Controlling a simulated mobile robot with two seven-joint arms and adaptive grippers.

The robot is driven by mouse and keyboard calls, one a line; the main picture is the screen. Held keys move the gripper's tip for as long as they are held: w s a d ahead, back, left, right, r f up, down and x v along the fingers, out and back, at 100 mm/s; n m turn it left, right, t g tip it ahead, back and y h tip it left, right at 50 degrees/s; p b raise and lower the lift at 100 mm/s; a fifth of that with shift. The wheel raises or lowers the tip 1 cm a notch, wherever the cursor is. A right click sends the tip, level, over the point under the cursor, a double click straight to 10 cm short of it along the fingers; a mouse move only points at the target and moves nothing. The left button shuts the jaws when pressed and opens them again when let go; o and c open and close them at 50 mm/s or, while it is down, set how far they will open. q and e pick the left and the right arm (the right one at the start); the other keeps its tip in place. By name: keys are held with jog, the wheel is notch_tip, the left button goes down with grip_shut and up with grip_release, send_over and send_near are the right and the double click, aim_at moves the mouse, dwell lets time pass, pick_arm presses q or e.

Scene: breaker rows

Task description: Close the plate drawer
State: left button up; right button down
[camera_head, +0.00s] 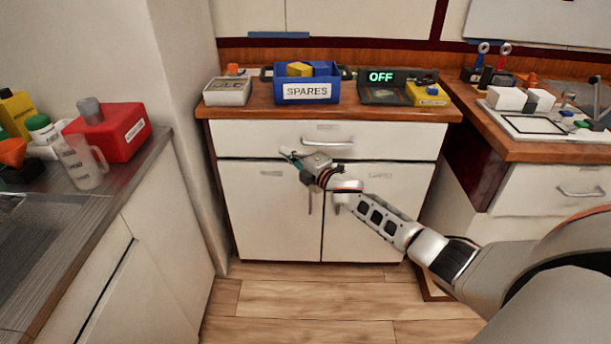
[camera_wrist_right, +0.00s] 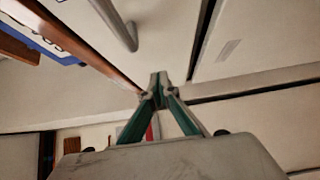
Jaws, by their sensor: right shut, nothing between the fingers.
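The drawer (camera_head: 250,138) is a wide white front with a grey bar handle (camera_head: 328,142), just under the wooden counter of the middle cabinet. It looks flush or nearly so, with a dark line along its lower edge; I cannot tell whether a small gap remains. My right gripper (camera_head: 287,153) is shut and empty, close to the drawer's lower edge, left of the handle. In the right wrist view the green fingers (camera_wrist_right: 158,87) meet at the tips near the white front, and the handle (camera_wrist_right: 118,25) shows at the top. I cannot tell whether they touch it. My left gripper is not in view.
On the middle counter (camera_head: 258,111) stand a blue SPARES bin (camera_head: 330,90), a small grey box (camera_head: 227,92) and a panel reading OFF (camera_head: 385,77). White doors (camera_head: 262,215) lie below the drawer. A right-hand counter has its own drawer (camera_head: 545,193). The floor in front is clear.

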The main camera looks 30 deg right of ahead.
pick_arm(q)
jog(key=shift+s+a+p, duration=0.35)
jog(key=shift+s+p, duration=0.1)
jog(key=shift+p, duration=0.65)
pick_arm(e)
jog(key=s+d, duration=0.1)
jog(key=s, duration=0.9)
jog(key=shift+d+f, duration=0.2)
jog(key=shift+d, duration=0.15)
